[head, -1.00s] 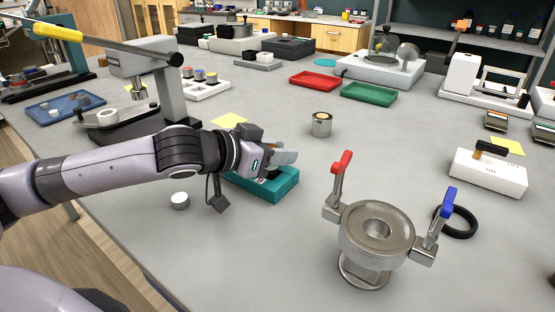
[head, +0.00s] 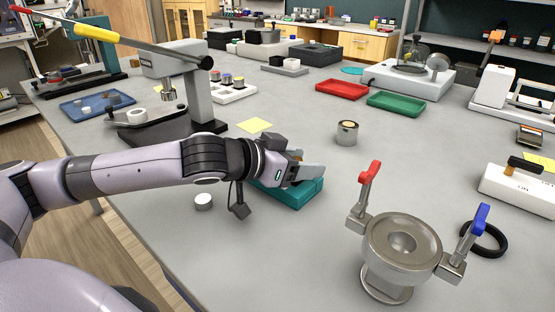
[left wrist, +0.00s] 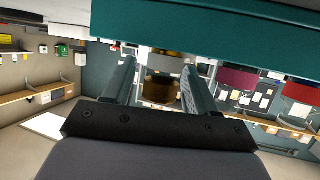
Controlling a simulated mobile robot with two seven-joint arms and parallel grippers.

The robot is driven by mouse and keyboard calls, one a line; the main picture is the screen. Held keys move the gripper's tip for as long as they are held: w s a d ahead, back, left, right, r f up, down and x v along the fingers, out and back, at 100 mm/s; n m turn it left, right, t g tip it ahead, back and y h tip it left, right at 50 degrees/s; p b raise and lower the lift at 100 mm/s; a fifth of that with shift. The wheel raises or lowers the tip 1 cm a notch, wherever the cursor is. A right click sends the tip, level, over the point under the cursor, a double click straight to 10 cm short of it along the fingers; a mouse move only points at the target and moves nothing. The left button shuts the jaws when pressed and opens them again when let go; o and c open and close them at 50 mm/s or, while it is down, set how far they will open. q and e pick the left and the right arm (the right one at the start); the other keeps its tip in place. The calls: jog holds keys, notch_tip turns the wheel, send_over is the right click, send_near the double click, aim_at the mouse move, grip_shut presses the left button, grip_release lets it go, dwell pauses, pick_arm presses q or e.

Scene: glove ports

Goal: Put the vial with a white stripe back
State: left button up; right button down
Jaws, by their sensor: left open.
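My left gripper (head: 312,169) is open above the teal block (head: 290,196), its fingers pointing right. In the left wrist view the two fingers (left wrist: 160,68) stand apart, with the teal block (left wrist: 200,25) across the top. A small amber-brown thing (left wrist: 160,90) with a greyish part shows between the fingers; I cannot tell if it is close or behind. No white stripe can be made out on any vial. A white rack (head: 232,94) at the back holds small vials with coloured tops. My right gripper is not in view.
A metal port (head: 403,243) with red and blue clamp handles stands at front right. A metal tin (head: 347,133) stands behind the gripper. A press (head: 180,95) stands at left, a white round cap (head: 203,201) near the front edge.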

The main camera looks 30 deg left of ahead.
pick_arm(q)
jog(key=b+v, duration=0.1)
jog(key=v, duration=0.9)
jog(key=shift+v, duration=0.75)
